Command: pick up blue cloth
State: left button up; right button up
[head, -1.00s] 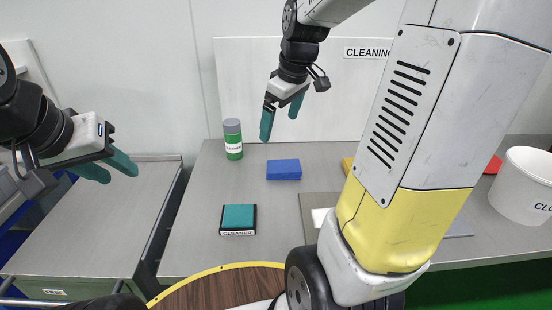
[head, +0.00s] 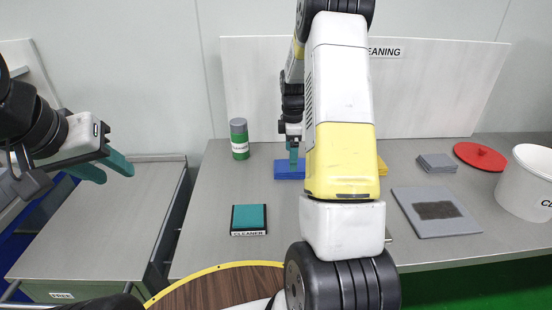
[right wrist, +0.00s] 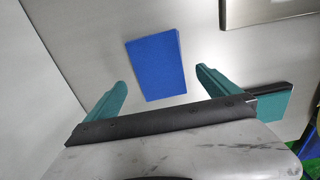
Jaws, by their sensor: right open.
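The blue cloth (head: 288,170) is a flat folded block on the grey table, partly hidden behind my right arm and gripper in the head view. In the right wrist view the blue cloth (right wrist: 156,67) lies beyond and between the fingertips, apart from both. My right gripper (right wrist: 160,82) is open and empty; in the head view its teal finger (head: 293,158) shows in front of the cloth. My left gripper (head: 117,172) is open and empty at the left, above the lower grey surface.
A green cleaner can (head: 239,140) stands left of the cloth. A teal pad in a black holder marked CLEANER (head: 249,219) lies nearer. At right are a grey board with a dark patch (head: 437,211), grey cloths (head: 437,163), a red lid (head: 480,156) and a white bucket (head: 528,184).

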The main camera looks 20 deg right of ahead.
notch_tip(320, 180, down, 5)
jog(key=shift+r, duration=0.2)
jog(key=shift+c, duration=0.2)
jog(key=c, duration=1.3)
jog(key=shift+w+r, duration=0.1)
jog(key=shift+r, duration=0.55)
notch_tip(320, 180, up, 2)
jog(key=shift+r, duration=0.2)
jog(key=s+d, duration=0.2)
jog(key=s, duration=0.2)
jog(key=s+d+r, duration=0.1)
jog(key=s+d, duration=0.2)
jog(key=s, duration=0.2)
jog(key=s+d, duration=0.3)
jog(key=s, duration=0.1)
jog(key=shift+s+d+r, duration=0.2)
jog(key=shift+s+d, duration=0.05)
jog(key=shift+s, duration=0.1)
